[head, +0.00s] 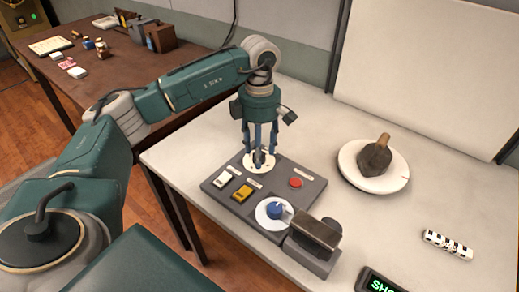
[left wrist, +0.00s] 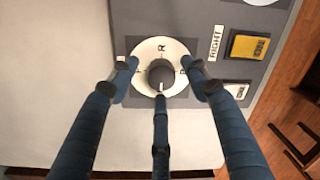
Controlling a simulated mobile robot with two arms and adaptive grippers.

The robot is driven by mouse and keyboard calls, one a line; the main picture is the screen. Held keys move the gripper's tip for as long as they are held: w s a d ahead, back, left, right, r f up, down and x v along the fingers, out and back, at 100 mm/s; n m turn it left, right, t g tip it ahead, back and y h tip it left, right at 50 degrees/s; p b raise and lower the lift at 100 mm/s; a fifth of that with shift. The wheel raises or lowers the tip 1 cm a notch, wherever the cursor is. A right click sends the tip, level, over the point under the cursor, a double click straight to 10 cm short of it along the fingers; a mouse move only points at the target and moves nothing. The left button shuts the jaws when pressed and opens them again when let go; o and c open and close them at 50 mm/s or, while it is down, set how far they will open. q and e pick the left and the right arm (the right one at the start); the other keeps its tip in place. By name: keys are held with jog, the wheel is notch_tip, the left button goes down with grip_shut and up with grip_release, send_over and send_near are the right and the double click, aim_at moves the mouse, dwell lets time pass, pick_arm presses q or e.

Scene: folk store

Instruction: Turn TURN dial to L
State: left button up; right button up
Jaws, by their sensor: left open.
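A round dial with a dark knob on a white lettered disc (head: 258,167) sits at the back edge of the grey control panel (head: 222,203); I take it for the TURN dial. In the left wrist view its dark knob (left wrist: 161,73) is central, with a white mark toward the bottom of the picture. My left gripper (head: 259,153) points down over this dial. Its three fingers (left wrist: 160,78) are open around the knob, with gaps at the sides. Contact by the lower finger cannot be told.
The panel also has a white switch (head: 228,173), a yellow switch (head: 242,192), a red button (head: 296,183), and a blue knob (head: 274,210). A grey block (head: 312,240) stands beside the blue knob. A white plate (head: 346,168) holding a dark object (head: 375,158) lies to the right.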

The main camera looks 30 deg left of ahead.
pick_arm(q)
notch_tip(320, 180, up, 12)
jog(key=shift+w+a, duration=0.15)
jog(key=shift+w, duration=0.1)
jog(key=shift+r, duration=0.15)
dwell(0.5)
